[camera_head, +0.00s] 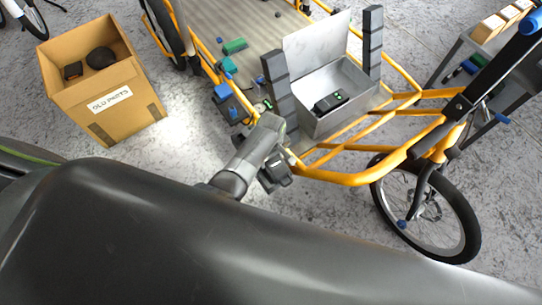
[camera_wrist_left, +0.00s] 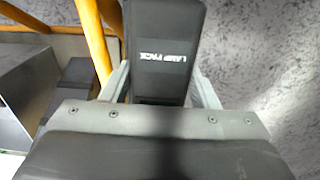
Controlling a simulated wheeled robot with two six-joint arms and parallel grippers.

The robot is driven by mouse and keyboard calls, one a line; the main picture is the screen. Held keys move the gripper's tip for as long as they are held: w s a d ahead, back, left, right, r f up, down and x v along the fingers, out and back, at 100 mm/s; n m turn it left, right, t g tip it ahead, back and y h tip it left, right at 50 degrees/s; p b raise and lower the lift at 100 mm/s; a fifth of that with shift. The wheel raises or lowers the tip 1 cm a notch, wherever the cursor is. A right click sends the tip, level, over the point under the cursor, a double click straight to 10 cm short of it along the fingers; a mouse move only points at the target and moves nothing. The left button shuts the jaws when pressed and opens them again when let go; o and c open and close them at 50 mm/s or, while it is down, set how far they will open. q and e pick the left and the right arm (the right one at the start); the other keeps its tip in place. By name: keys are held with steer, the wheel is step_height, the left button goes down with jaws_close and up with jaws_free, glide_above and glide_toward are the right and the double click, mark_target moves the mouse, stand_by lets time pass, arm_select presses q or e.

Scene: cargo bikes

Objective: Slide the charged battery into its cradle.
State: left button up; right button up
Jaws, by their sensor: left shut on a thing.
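My left gripper (camera_head: 275,172) is beside the yellow cargo bike, over the grey floor at the near side of its rail. In the left wrist view its fingers (camera_wrist_left: 160,85) are shut on a black pack labelled "LAMP PACK" (camera_wrist_left: 163,30). The pack's lower end is hidden behind the gripper body. A black battery-like block (camera_head: 330,102) with a green light lies inside the open metal box (camera_head: 345,118) on the bike. I cannot tell which part is the cradle. My right gripper is not in view.
Dark stacked blocks (camera_head: 275,75) stand at the metal box's left, and another stack (camera_head: 373,45) at its right. Yellow rails (camera_head: 345,179) run close to my gripper. A cardboard box (camera_head: 105,85) stands at the left. Bare floor lies between it and the bike.

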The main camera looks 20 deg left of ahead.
arm_select(q)
steer(key=shift+f+b, duration=0.55)
steer(key=shift+f, duration=0.35)
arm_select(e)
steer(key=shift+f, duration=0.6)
arm_select(q)
steer(key=o, duration=1.2)
steer(key=shift+c, duration=0.2)
steer(key=shift+f, duration=0.1)
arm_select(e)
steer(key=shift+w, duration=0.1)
arm_select(q)
step_height(320, 180, up, 18)
steer(key=p, duration=0.5)
steer(key=shift+f, duration=0.25)
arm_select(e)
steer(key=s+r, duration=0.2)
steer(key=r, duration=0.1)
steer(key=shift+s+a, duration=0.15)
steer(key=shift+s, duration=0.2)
arm_select(q)
steer(key=shift+f, duration=0.1)
